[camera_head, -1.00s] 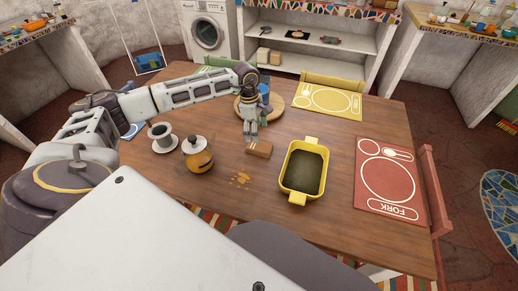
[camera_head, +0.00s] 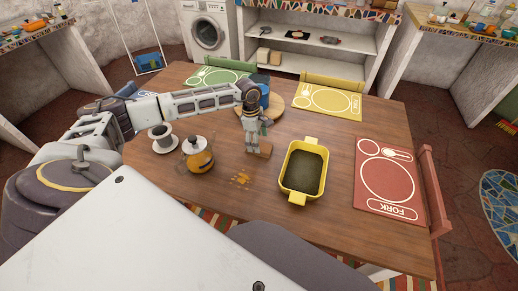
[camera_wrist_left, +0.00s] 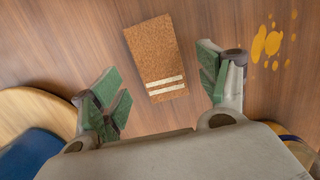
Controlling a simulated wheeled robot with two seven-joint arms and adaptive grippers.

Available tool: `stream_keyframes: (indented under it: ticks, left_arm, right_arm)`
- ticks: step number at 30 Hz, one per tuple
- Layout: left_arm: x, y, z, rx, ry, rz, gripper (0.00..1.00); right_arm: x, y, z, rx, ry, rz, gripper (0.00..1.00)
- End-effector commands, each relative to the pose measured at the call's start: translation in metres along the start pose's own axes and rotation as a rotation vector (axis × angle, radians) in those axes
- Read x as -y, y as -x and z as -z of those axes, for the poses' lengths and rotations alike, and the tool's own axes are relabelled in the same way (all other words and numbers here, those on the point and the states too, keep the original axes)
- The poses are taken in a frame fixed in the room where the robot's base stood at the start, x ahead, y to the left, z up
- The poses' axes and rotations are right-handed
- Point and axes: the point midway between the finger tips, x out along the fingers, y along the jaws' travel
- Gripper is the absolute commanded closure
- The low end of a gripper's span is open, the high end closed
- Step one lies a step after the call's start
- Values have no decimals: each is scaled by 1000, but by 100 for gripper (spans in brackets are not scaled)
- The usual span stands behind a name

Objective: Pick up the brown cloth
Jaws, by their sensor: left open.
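The brown cloth (camera_wrist_left: 154,57) lies flat on the wooden table, a small rectangle with two pale stripes near one end. In the head view the cloth (camera_head: 265,149) is partly hidden behind my left gripper (camera_head: 253,150). In the left wrist view my left gripper (camera_wrist_left: 163,88) is open, with its green-padded fingers on either side of the cloth and nothing between them but the cloth below. I cannot tell the exact height of the fingertips above the table. My right gripper is not in view.
A yellow baking dish (camera_head: 284,177) stands right of the cloth. A glass pot with orange liquid (camera_head: 200,160) and a cup on a saucer (camera_head: 162,145) stand left. Orange spots (camera_head: 240,179) mark the table in front. A round wooden board (camera_head: 276,104) with a blue item lies behind.

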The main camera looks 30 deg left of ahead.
Motion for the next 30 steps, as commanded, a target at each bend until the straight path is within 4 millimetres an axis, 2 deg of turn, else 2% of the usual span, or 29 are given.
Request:
stream_keyframes:
  ticks: [4,9,18,23,30]
  left_arm:
    - [0,-17,0,2,0,1,25]
    - [0,-27,0,1,1,0,25]
    - [0,-28,0,1,0,0,25]
    - [0,-28,0,1,0,0,25]
    - [0,-28,0,1,0,-1,53]
  right_arm:
    - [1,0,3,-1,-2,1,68]
    - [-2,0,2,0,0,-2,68]
    - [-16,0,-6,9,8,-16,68]
    - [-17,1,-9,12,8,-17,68]
    - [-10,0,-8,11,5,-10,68]
